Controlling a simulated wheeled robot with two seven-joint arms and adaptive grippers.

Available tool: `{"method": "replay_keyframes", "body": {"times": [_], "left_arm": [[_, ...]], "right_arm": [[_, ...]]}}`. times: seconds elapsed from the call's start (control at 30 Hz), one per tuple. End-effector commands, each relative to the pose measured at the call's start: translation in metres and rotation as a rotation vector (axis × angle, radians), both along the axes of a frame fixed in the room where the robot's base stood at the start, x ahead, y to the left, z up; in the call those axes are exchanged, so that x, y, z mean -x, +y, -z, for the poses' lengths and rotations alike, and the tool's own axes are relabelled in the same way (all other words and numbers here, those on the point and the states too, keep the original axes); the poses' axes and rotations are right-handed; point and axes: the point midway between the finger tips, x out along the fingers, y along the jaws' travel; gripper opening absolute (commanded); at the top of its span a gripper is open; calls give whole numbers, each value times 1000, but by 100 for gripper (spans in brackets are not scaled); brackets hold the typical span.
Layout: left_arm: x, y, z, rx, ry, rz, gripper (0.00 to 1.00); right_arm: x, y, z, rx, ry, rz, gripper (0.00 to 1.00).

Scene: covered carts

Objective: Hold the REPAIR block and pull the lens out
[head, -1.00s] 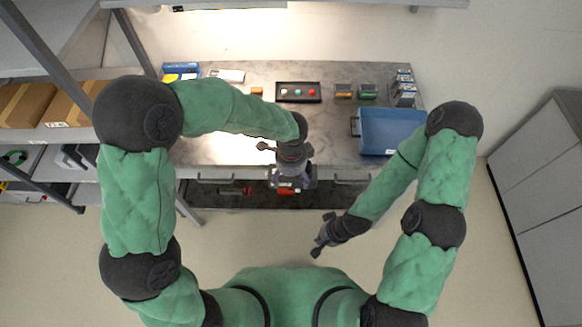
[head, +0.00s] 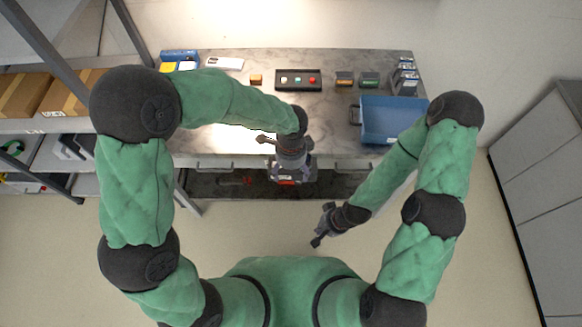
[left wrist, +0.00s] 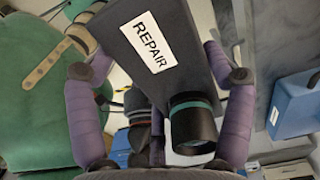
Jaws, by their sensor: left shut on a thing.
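The REPAIR block (left wrist: 172,75) is dark with a white REPAIR label. In the left wrist view it lies between the fingers of my left gripper (left wrist: 150,45), which is shut on it. The lens (left wrist: 193,122), a black cylinder with a teal ring, sticks out of the block's end toward the wrist camera. In the head view my left gripper (head: 290,175) is in front of the bench's front edge; the block is mostly hidden under it. My right gripper (head: 322,224) is lower and to the right, apart from the block. Its finger opening is too small to judge.
The bench (head: 240,110) carries a black panel with coloured buttons (head: 298,80), a blue bin (head: 392,121) at the right and several small boxes at the back. Shelves with cartons (head: 65,95) stand at the left, a grey cabinet (head: 540,170) at the right.

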Motion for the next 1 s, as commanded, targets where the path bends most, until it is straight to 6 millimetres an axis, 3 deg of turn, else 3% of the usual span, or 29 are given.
{"method": "replay_keyframes", "body": {"times": [1.0], "left_arm": [[0,0,44,0,-1,0,43]], "right_arm": [[0,0,32,0,0,0,0]]}}
